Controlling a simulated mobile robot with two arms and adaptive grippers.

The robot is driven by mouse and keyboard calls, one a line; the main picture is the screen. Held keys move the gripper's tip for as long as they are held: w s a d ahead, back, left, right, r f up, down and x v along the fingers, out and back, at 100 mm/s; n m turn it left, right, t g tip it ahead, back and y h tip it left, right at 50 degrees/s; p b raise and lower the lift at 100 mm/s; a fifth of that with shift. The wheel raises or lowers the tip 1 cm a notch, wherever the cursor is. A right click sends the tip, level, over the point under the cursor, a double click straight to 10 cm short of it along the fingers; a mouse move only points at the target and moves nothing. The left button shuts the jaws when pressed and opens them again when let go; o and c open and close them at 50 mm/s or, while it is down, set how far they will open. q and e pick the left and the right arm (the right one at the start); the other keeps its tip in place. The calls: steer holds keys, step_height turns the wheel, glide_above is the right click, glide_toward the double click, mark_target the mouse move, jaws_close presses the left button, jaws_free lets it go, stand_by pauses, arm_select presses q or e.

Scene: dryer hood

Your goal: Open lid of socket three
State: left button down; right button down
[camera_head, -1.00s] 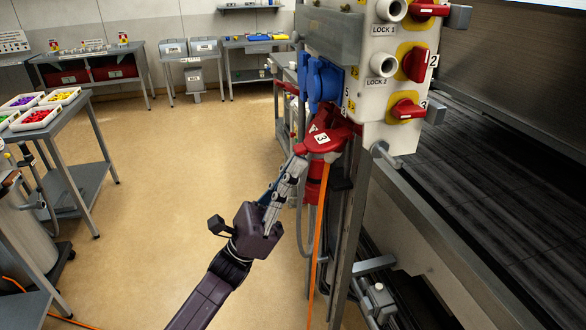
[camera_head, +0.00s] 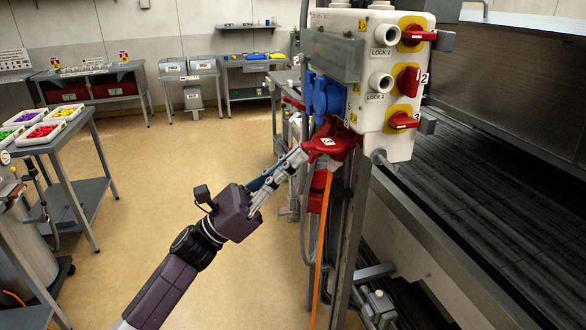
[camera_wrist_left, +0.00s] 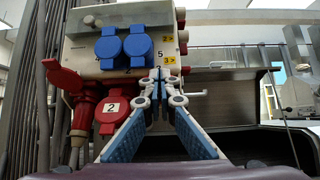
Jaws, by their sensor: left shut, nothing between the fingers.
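The red socket lid with a white number label (camera_head: 328,143) sits low on the near side of the grey switch box (camera_head: 352,100). In the left wrist view, a red lid labelled 2 (camera_wrist_left: 112,112) faces the camera, left of my fingertips. My left gripper (camera_head: 303,153) is shut and empty, with its tips at the red lid's left edge in the head view. In the wrist view the tips (camera_wrist_left: 160,76) are together; contact with the lid cannot be told. A red plug (camera_wrist_left: 83,115) is left of that lid. My right gripper is not in view.
Blue socket lids (camera_head: 325,95) are above the red one; two show in the wrist view (camera_wrist_left: 138,45). Red rotary switches (camera_head: 407,82) are on the box's right face. An orange cable (camera_head: 322,240) hangs below. A conveyor (camera_head: 480,190) lies right; open floor (camera_head: 180,180) lies left.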

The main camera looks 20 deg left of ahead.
arm_select(q)
steer(key=shift+w+a+r+b, duration=0.1)
steer(key=shift+a+r+b, duration=0.05)
steer(key=shift+r+b, duration=0.4)
steer(key=r+b, duration=0.2)
steer(key=shift+w+r, duration=0.2)
steer(key=shift+r, duration=0.3)
